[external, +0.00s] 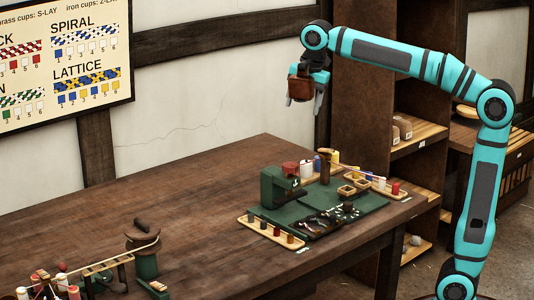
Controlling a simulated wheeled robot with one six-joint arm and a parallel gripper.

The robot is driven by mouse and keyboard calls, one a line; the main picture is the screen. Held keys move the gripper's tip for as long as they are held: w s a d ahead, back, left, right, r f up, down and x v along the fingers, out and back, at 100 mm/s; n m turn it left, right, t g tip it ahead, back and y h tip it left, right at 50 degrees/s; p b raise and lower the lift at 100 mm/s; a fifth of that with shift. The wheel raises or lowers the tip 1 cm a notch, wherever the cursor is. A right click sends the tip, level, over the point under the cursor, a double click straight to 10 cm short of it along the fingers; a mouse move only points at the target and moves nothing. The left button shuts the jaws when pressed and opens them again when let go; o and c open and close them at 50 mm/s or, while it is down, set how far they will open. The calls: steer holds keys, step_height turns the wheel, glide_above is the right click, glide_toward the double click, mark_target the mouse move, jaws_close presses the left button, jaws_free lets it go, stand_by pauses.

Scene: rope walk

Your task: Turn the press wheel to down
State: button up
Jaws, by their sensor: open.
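A green C-shaped machine (272,191), which looks like a press, stands upright at the back left of a green mat on the bench. The fingers are open. A reddish-brown block shape shows at the gripper; whether it is part of the gripper cannot be told. At the front left, a brown drum with a crank-like top (143,238) sits on a green post.
The green mat (365,201) carries small trays, cups and a dark tool tray (325,222). A wooden tray of small pegs (272,231) lies at its front edge. A ladder-like rack (105,268) and spools are at lower left. The bench's middle (190,195) is clear. Shelves (418,137) stand behind.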

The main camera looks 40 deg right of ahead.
mark_target(291, 165)
steer(key=a+n+g+h, duration=0.1)
steer(key=a+n+g, duration=0.15)
steer(key=a, duration=0.25)
steer(key=shift+n+t, duration=0.25)
steer(key=shift+n, duration=0.2)
steer(key=f, duration=1.7)
steer(key=shift+w+d+f, duration=0.1)
steer(key=shift+w+d, duration=0.1)
steer(key=shift+d, duration=0.05)
steer(key=c, duration=1)
